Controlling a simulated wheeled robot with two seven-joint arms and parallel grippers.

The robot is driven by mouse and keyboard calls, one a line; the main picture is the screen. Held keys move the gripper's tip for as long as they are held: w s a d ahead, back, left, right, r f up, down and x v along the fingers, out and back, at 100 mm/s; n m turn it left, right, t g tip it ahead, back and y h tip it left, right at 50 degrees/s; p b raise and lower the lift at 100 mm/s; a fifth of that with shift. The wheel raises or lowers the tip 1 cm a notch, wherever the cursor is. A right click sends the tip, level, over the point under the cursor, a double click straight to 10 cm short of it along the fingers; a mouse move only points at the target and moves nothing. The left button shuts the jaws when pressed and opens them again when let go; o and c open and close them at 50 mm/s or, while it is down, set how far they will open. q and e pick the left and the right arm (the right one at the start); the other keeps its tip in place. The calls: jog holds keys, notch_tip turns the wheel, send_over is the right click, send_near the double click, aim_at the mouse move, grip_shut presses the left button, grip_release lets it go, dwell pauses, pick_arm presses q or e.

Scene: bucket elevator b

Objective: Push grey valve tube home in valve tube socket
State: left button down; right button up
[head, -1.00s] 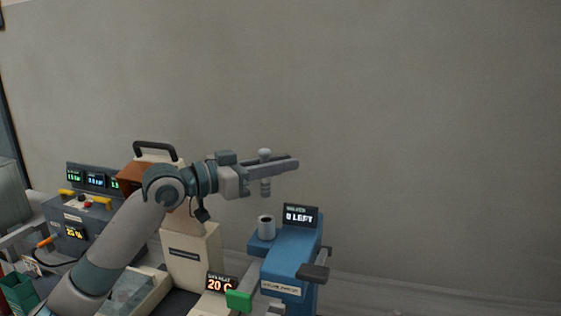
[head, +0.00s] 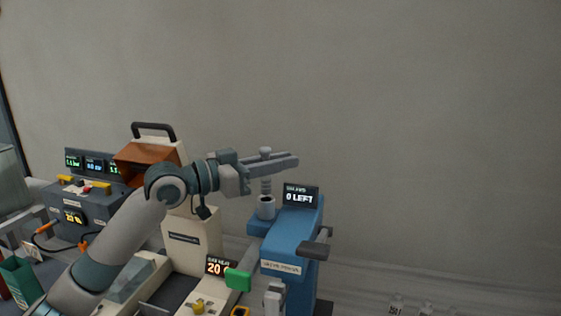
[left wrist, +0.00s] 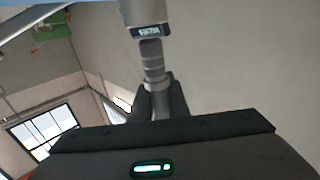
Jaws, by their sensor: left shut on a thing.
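The grey valve tube (head: 266,186) stands upright in my left gripper (head: 279,161), which is shut on it, with its round top showing above the fingers. Its lower end is at the dark mouth of the valve tube socket (head: 266,210), a grey cup on the blue machine. I cannot tell how deep the end sits. In the left wrist view the ribbed tube (left wrist: 151,62) runs from my fingers (left wrist: 158,103) to a light grey cylinder with a small dark label, probably the socket. My right gripper cannot be made out.
The blue machine (head: 291,246) carries a display (head: 301,196) reading "0 LEFT" close beside the socket, and a dark lever (head: 315,246). A cream machine (head: 192,240) and a green block (head: 238,280) stand nearby. The wall behind is bare.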

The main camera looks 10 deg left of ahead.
jog(key=shift+d, duration=0.3)
pick_arm(q)
jog(key=shift+r, duration=0.1)
pick_arm(e)
jog(key=shift+r, duration=0.2)
jog(key=shift+a, duration=0.35)
pick_arm(q)
jog(key=shift+p, duration=0.35)
pick_arm(e)
jog(key=shift+r, duration=0.15)
jog(key=shift+d, duration=0.25)
jog(key=shift+r, duration=0.15)
pick_arm(q)
jog(key=shift+f, duration=0.45)
pick_arm(e)
jog(key=shift+a+f, duration=0.25)
jog(key=shift+f, duration=0.05)
pick_arm(q)
jog(key=shift+f+b, duration=0.7)
jog(key=shift+f, duration=0.3)
pick_arm(e)
jog(key=shift+d+f, duration=0.25)
jog(key=shift+f, duration=0.3)
pick_arm(q)
jog(key=shift+f+b, duration=0.75)
jog(key=shift+f, duration=0.4)
pick_arm(e)
jog(key=shift+a+f, duration=0.2)
jog(key=shift+f, duration=0.5)
